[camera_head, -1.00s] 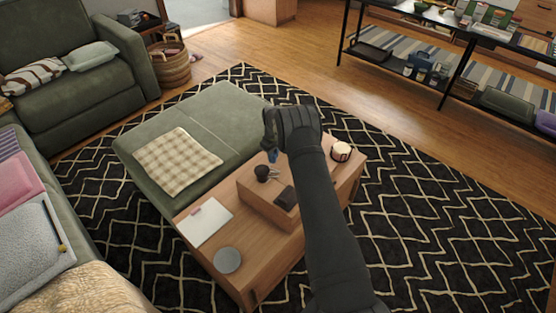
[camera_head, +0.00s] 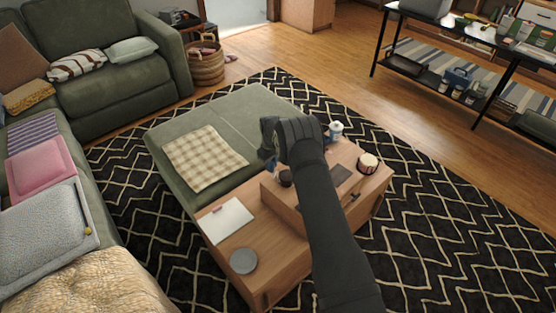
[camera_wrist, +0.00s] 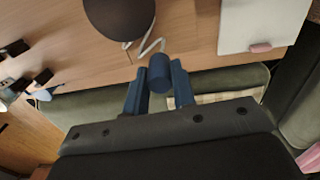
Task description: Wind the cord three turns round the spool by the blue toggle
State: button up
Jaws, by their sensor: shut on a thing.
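My gripper (camera_head: 271,161) is shut on the blue toggle (camera_wrist: 159,72), which sits between its two blue fingers in the wrist view. A pale cord (camera_wrist: 151,47) runs from the toggle, with a sharp bend, toward the dark round spool (camera_wrist: 118,14). The cord is too small to make out there. The wrist view cuts off part of the spool, so I cannot tell how much cord is wound round it.
On the wooden table (camera_head: 285,250) are a white pad (camera_head: 225,222), a grey disc (camera_head: 243,261), a candle-like jar (camera_head: 368,163) and a white container (camera_head: 335,131). A green ottoman (camera_head: 235,112) with a checked cloth (camera_head: 204,157) adjoins it. The table's front left part has some free room.

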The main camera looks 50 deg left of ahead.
jog(key=s, duration=0.1)
jog(key=s+d, duration=0.2)
jog(key=shift+s, duration=0.25)
jog(key=d, duration=0.1)
jog(key=s+d, duration=0.1)
jog(key=d, duration=0.3)
jog(key=shift+s+d, duration=0.15)
jog(key=shift+s, duration=0.25)
jog(key=d, duration=0.1)
jog(key=w+d, duration=0.1)
jog(key=d, duration=0.1)
jog(key=w+d, duration=0.1)
jog(key=d, duration=0.1)
jog(key=shift+w+d, duration=0.1)
jog(key=shift+w, duration=0.15)
jog(key=w, duration=0.2)
jog(key=w+d, duration=0.1)
jog(key=w, duration=0.1)
jog(key=w+d, duration=0.1)
jog(key=w, duration=0.1)
jog(key=shift+w+d, duration=0.1)
jog(key=shift+w, duration=0.1)
jog(key=w+a, duration=0.2)
jog(key=w, duration=0.1)
jog(key=shift+w+a, duration=0.1)
jog(key=shift+w, duration=0.2)
jog(key=shift+w+a, duration=0.35)
jog(key=shift+w, duration=0.3)
